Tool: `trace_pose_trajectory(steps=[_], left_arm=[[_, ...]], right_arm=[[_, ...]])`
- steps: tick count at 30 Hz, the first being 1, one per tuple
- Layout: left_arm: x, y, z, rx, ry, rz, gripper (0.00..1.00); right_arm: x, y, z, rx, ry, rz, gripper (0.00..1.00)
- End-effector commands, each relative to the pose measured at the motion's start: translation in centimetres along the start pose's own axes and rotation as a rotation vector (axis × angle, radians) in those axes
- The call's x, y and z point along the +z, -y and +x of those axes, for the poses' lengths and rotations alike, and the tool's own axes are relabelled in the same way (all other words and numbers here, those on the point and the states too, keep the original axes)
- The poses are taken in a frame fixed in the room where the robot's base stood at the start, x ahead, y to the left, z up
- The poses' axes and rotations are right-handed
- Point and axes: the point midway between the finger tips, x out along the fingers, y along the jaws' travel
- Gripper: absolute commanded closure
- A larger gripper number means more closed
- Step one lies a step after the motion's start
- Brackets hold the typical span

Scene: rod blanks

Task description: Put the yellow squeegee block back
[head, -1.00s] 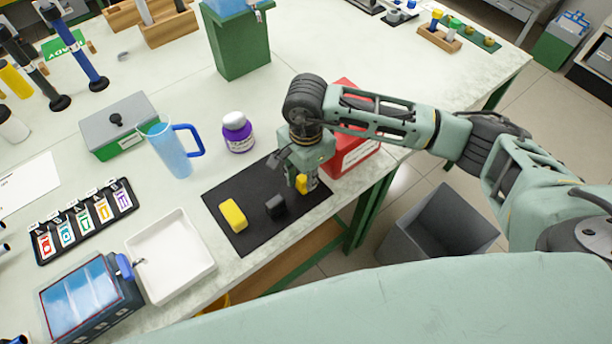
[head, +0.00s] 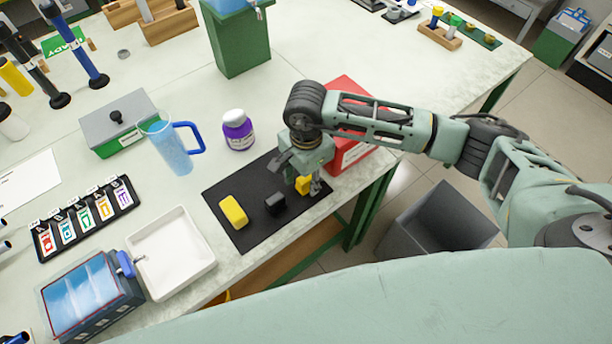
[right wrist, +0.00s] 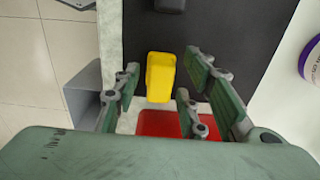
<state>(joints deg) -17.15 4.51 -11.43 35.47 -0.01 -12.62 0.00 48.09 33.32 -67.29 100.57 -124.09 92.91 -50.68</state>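A small yellow block (head: 303,184) is at the right end of the black mat (head: 250,235), between the fingers of my right gripper (head: 299,181). In the right wrist view the yellow block (right wrist: 160,77) shows with a gap to the fingers (right wrist: 160,85) on both sides, so the gripper is open around it. I cannot tell whether it rests flat on the mat. Another, longer yellow block (head: 233,211) lies at the mat's left end. A dark block (head: 274,204) lies between the two. Which yellow one is the squeegee block is not marked. My left gripper is not in view.
A red box (head: 348,150) stands just behind my right gripper. A purple-and-white bottle (head: 238,132) and a blue jug (head: 170,145) stand behind the mat. A white tray (head: 172,250) lies to the left. A grey bin (head: 440,225) is on the floor at right.

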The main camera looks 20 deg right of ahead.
Motion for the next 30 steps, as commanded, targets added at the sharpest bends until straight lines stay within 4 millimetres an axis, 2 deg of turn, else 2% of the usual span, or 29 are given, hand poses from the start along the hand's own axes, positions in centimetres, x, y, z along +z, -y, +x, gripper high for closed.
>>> trace_pose_trajectory(steps=[3, 5, 15, 21, 30], left_arm=[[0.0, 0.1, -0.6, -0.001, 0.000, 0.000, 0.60], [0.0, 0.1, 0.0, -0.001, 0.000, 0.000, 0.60], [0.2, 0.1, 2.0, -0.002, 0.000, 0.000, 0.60], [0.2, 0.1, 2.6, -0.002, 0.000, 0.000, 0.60], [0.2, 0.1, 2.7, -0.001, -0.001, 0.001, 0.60]], right_arm=[[0.0, 0.0, -0.6, 0.000, 0.000, 0.000, 0.61], [0.0, 0.1, -1.0, -0.004, 0.000, 0.000, 0.61], [0.0, 0.1, -8.0, -0.007, -0.001, -0.002, 0.61], [0.0, 0.1, -11.1, -0.004, -0.001, -0.001, 0.61], [0.0, 0.0, -12.3, -0.001, 0.000, 0.000, 0.61]])
